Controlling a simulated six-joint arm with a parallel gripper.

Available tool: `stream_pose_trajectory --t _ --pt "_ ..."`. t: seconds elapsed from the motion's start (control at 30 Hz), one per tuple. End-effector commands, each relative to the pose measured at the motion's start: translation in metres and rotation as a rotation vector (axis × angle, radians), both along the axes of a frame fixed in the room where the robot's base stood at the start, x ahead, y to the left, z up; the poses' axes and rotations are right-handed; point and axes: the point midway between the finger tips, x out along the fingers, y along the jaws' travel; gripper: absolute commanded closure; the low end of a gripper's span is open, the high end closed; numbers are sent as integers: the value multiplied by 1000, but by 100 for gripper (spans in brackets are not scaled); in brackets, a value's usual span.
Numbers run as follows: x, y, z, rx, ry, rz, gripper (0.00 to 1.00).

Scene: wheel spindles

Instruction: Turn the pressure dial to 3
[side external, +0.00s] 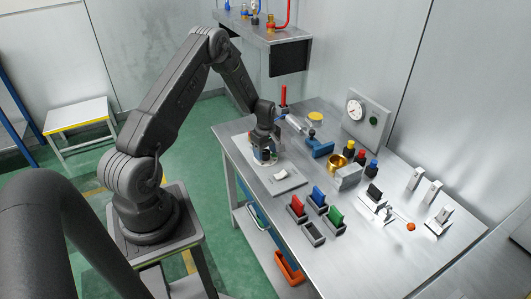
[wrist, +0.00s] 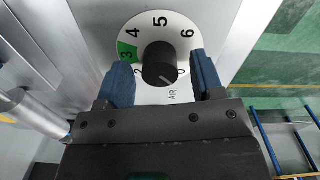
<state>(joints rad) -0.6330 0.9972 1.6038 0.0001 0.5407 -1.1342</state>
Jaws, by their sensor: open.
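The pressure dial (wrist: 187,52) is a white round plate with black numbers and a green patch at 3, on the upper left of the plate. Its black knob (wrist: 159,60) stands in the middle, with a short pale mark on its lower part, away from the green 3. My gripper (wrist: 163,76) is open, with one blue finger on each side of the knob; small gaps seem to show, and contact cannot be told. In the side view my gripper (side external: 264,158) points down over the table's left part and mostly hides the dial.
A round gauge (side external: 354,109) sits on a grey panel at the back of the table. A blue clamp (side external: 319,149), a brass cup (side external: 337,164) and several coloured blocks (side external: 318,196) stand right of my gripper.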

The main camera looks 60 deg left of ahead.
Motion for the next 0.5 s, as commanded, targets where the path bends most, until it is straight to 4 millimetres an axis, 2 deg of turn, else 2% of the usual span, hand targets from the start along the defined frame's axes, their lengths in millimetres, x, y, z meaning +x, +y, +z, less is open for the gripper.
stream_pose_trajectory --t 0.1,0.37,0.5 --pt "0 0 -7 0 0 0 39" --pt "0 0 -8 0 -1 0 39" --pt "0 0 -8 0 0 0 49"
